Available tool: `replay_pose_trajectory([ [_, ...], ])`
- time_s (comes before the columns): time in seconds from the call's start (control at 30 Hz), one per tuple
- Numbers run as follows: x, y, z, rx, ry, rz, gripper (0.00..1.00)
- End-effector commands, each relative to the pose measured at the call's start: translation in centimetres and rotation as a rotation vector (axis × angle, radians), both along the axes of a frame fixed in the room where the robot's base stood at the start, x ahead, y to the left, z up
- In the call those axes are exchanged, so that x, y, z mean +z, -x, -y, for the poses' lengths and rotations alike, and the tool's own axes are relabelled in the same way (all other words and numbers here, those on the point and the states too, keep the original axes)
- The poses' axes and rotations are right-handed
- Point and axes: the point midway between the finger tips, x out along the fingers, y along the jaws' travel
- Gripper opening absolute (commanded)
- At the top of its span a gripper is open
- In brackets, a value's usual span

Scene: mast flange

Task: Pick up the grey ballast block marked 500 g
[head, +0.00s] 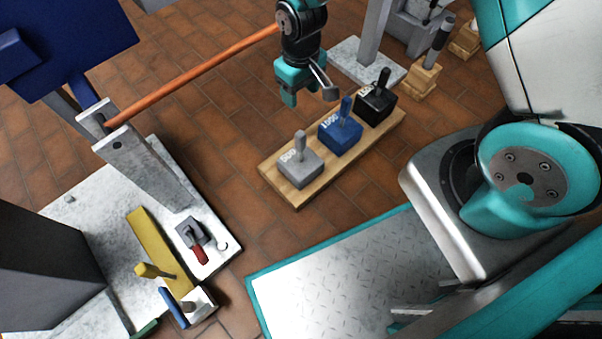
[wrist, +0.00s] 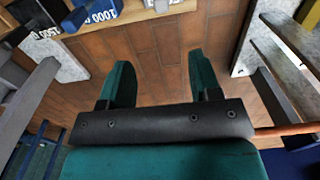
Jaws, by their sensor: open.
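The grey ballast block (head: 299,172), marked 500, sits upright on a wooden board (head: 292,198), at its near-left end. A grey upright handle rises from its top. My gripper (head: 307,97) is open and empty, above and behind the board, apart from the block. In the wrist view the open fingers of my gripper (wrist: 162,82) have only brick floor between them. Part of the grey block (wrist: 162,4) shows at the top edge of that view, mostly cut off.
A blue block (head: 340,140) marked 1000 and a black block (head: 375,105) stand in line beside the grey one. An orange rod (head: 190,68) runs from a grey bracket (head: 140,165) towards my wrist. Brick floor lies clear left of the board.

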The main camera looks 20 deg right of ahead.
Motion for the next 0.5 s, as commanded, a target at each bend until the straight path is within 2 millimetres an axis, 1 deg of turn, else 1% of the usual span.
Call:
replay_pose_trajectory([
  [0.03,-1.1,0.0,0.1,-0.001,0.003,-0.001,0.57],
  [0.17,-3.2,-0.1,0.2,-0.001,0.007,-0.002,0.57],
  [0.4,-8.9,0.0,0.2,-0.001,0.006,-0.003,0.57],
  [0.5,-10.9,0.0,0.1,-0.001,0.006,-0.001,0.57],
])
